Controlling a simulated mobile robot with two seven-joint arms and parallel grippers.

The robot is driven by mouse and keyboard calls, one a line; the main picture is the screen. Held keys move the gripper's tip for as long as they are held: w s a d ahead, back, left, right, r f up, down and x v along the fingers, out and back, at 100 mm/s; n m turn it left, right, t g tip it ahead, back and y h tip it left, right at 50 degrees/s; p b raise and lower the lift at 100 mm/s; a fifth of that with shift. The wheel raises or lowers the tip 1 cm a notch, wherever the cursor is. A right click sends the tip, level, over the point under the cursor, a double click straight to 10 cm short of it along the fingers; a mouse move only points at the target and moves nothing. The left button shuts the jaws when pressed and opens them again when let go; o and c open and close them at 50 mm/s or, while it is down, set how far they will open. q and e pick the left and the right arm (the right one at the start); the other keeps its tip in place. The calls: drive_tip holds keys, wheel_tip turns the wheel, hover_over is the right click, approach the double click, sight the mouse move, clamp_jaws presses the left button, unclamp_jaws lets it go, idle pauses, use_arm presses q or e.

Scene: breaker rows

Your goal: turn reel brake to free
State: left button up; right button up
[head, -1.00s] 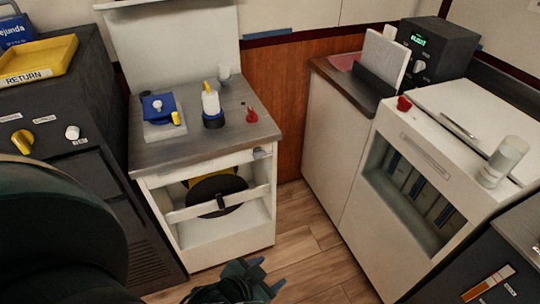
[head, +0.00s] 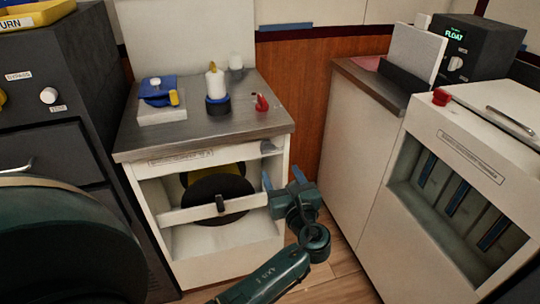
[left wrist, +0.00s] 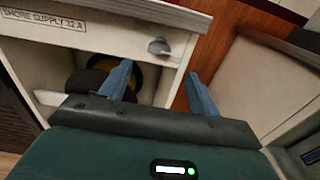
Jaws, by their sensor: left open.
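The white reel cabinet (head: 225,268) has an open front with a dark round reel (head: 217,190) behind a white crossbar. A small grey knob (head: 267,147) sits at the upper right of its front; it also shows in the left wrist view (left wrist: 158,46). No brake marking is readable, so I cannot tell its setting. A small black handle (head: 220,203) is on the crossbar. My left gripper (head: 283,177) is open and empty, below and slightly right of the knob, apart from it. In the left wrist view its blue fingers (left wrist: 158,75) point towards the cabinet's right side.
The cabinet top holds a blue device (head: 158,91), a white bottle (head: 216,84) and a red item (head: 261,103). A white counter unit (head: 355,150) stands to the right, a dark cabinet (head: 60,145) to the left. A strip of wooden floor (head: 340,262) is free between them.

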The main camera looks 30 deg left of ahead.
sight(270, 151)
use_arm(q)
drive_tip(key=b+x, duration=0.1)
drive_tip(key=x, duration=0.8)
drive_tip(key=shift+w+a, duration=0.15)
drive_tip(key=shift+w, duration=0.05)
drive_tip(key=shift+w+a, duration=0.3)
drive_tip(key=shift+a, duration=0.1)
use_arm(e)
drive_tip(key=shift+d+r, duration=0.15)
drive_tip(key=shift+d, duration=0.05)
use_arm(q)
drive_tip(key=c, duration=1)
use_arm(e)
drive_tip(key=shift+s, duration=0.15)
